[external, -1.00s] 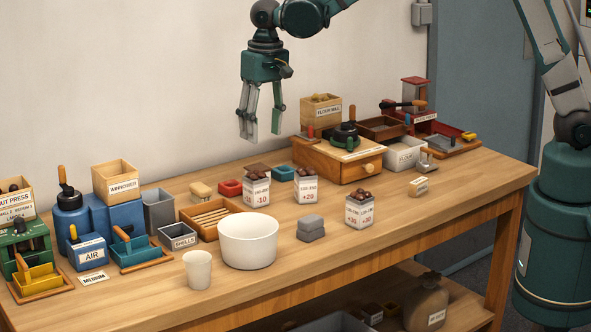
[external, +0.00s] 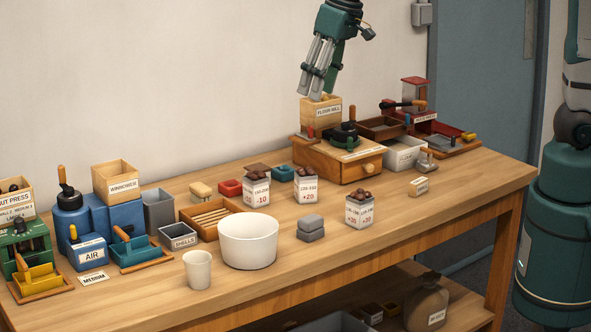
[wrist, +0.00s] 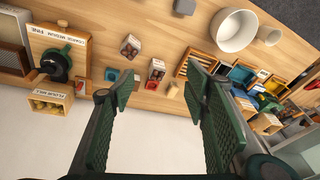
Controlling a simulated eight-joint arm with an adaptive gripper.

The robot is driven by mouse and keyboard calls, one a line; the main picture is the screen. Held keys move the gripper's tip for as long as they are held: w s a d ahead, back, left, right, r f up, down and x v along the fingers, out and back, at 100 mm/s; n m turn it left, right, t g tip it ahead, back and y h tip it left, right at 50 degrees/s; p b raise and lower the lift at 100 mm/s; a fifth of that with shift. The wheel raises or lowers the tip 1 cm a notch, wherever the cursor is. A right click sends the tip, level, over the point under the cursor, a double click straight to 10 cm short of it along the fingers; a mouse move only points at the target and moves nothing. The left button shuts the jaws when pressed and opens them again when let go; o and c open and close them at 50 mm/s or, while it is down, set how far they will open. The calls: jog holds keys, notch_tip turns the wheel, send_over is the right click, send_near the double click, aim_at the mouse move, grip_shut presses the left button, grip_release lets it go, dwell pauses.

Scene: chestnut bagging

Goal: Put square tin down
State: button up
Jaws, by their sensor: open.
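Three square white tins with printed labels stand upright on the table. The +20 tin (external: 305,190) and the +30 tin (external: 359,213) are heaped with chestnuts. Two square tins also show in the wrist view, one (wrist: 130,47) with chestnuts on top and one (wrist: 156,70) beside it. My gripper (external: 314,84) hangs above the flour mill's wooden hopper, behind and well above the tins. Its fingers are spread with nothing between them, as the wrist view also shows (wrist: 160,80).
The flour mill (external: 328,160) stands behind the tins, near the wall. The blue winnower (external: 120,215) is at left. The front right tabletop is clear.

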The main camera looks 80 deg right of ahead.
jog(key=s+a+n+t, duration=0.2)
jog(key=s, duration=1)
jog(key=s+a+n+t, duration=0.2)
jog(key=s+a+n, duration=0.1)
jog(key=s, duration=1)
jog(key=shift+s+r, duration=0.2)
jog(key=shift+r, duration=0.1)
